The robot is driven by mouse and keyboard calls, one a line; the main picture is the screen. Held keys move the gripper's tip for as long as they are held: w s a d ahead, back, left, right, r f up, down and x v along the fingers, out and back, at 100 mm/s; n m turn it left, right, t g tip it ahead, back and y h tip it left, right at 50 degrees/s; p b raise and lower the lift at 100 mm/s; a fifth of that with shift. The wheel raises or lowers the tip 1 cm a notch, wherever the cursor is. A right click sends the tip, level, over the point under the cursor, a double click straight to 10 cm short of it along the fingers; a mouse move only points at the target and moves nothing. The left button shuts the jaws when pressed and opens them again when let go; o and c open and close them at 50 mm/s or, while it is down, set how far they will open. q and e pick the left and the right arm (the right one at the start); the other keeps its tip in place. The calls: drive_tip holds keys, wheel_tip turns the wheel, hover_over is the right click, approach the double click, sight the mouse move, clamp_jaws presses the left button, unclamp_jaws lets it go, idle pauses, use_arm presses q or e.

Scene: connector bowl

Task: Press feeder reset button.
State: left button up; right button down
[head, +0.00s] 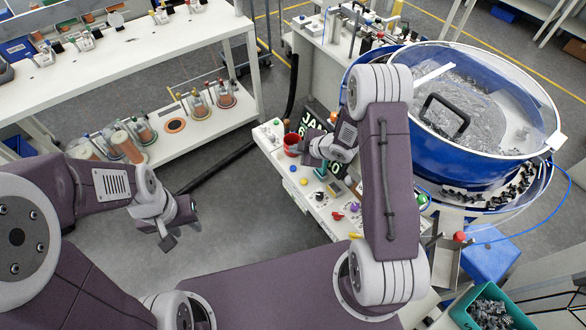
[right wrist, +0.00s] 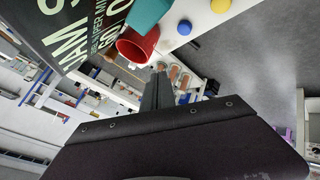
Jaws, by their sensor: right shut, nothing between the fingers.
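A white panel (head: 322,205) in the head view carries several coloured buttons and knobs. A blue button (head: 293,169) and a yellow button (head: 304,182) sit near its left edge. They also show in the right wrist view as the blue button (right wrist: 184,27) and the yellow button (right wrist: 221,5). I cannot read which control is the feeder reset button. My right gripper (head: 309,150) is shut and empty over the panel's far part, beside the red cup (head: 292,145). My left gripper (head: 178,228) hangs over the floor, away from the panel; its finger gap is unclear.
A black "JAM" sign (head: 311,122) and a teal cup (head: 321,172) stand close to my right gripper. A large blue feeder bowl (head: 400,150) stands to the right. A teal bin (head: 465,312) is at the lower right. Open floor lies left of the panel.

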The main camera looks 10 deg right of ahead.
drive_tip(key=b, duration=0.5)
hover_over(295, 169)
wheel_tip(295, 169, down, 7)
drive_tip(key=shift+w+r, duration=0.1)
drive_tip(key=shift+f+b, duration=0.3)
drive_tip(key=shift+f, duration=0.05)
drive_tip(key=shift+r, duration=0.1)
idle(1.1)
drive_tip(key=shift+f+b, duration=0.35)
drive_tip(key=shift+f, duration=0.1)
